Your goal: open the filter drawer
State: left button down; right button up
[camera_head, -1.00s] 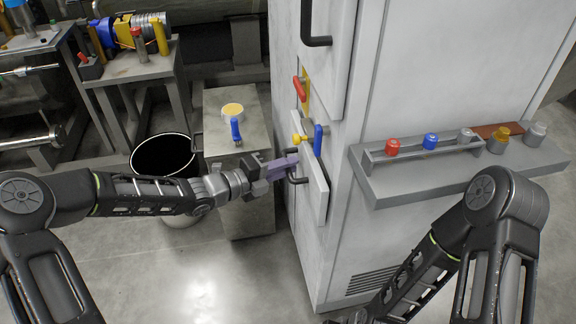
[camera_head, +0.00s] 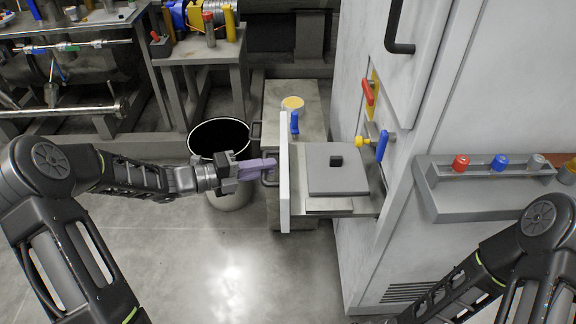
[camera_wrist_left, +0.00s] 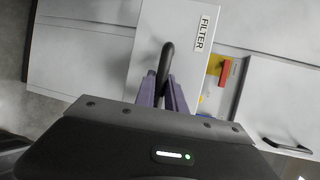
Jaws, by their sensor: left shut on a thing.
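The filter drawer (camera_head: 284,190) stands pulled out from the white cabinet, its front panel seen edge-on in the head view. Inside it lies a grey square plate (camera_head: 338,180) with a small black knob. My left gripper (camera_head: 268,170) is shut on the dark drawer handle (camera_head: 270,181). In the left wrist view the purple fingers (camera_wrist_left: 164,95) close around the black handle (camera_wrist_left: 165,62), beside the panel labelled FILTER (camera_wrist_left: 185,30). My right arm shows at the lower right of the head view, but its gripper is out of view.
The white cabinet (camera_head: 440,120) stands to the right, with red, yellow and blue levers and a shelf (camera_head: 470,205) of coloured caps. The floor in front is clear.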

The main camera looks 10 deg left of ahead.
pick_arm(q)
jog(key=shift+s+a, duration=0.2)
jog(key=shift+a, duration=0.35)
jog(key=shift+s+a, duration=0.15)
jog(key=shift+a, duration=0.35)
jog(key=c, duration=1.4)
grip_release()
jog(key=v, duration=0.7)
jog(key=shift+s+a+p, duration=0.25)
jog(key=shift+a+p, duration=0.05)
jog(key=shift+a, duration=0.05)
